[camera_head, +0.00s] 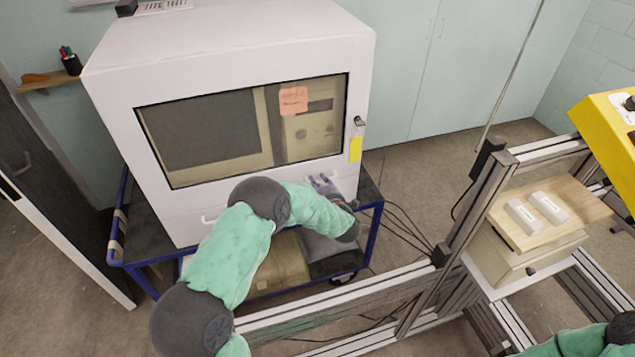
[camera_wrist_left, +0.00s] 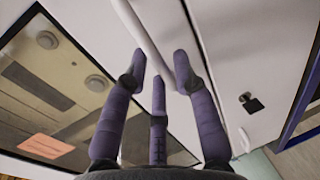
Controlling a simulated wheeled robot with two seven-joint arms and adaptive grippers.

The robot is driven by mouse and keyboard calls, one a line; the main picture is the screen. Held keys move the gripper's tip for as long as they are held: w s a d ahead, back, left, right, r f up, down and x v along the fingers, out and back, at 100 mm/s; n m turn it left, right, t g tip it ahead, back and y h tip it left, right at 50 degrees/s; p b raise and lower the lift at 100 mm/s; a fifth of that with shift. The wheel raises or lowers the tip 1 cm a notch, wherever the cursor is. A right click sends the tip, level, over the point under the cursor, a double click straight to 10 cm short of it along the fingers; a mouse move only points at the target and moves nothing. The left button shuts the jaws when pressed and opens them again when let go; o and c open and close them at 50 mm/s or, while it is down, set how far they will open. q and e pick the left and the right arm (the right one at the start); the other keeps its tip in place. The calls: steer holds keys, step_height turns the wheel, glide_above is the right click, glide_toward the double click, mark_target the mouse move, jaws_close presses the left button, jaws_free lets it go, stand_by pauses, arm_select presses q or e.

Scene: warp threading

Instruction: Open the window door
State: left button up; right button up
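The window door (camera_head: 160,205) is the white front of a large cabinet, with a dark-framed glass pane; it looks shut. A white bar handle near its lower right also shows in the left wrist view (camera_wrist_left: 142,30). My left gripper (camera_head: 322,183) is at this handle. In the left wrist view, its purple fingers (camera_wrist_left: 160,72) stand apart, with the handle's near end between the tips. I cannot tell if they touch it. A keyed lock (camera_wrist_left: 251,102) is right of the fingers. My right gripper is out of view.
The cabinet stands on a blue-framed cart (camera_head: 120,220). A yellow tag (camera_head: 355,150) hangs by the lock, and a pink note (camera_head: 293,100) is on the glass. An aluminium frame (camera_head: 470,215) and a wooden board (camera_head: 535,235) with two pale blocks are on the right.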

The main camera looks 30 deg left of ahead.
arm_select(q)
steer(key=shift+w+a+f, duration=0.1)
steer(key=shift+w+a, duration=0.35)
steer(key=shift+a, duration=0.1)
jaws_close()
steer(key=shift+d, duration=0.1)
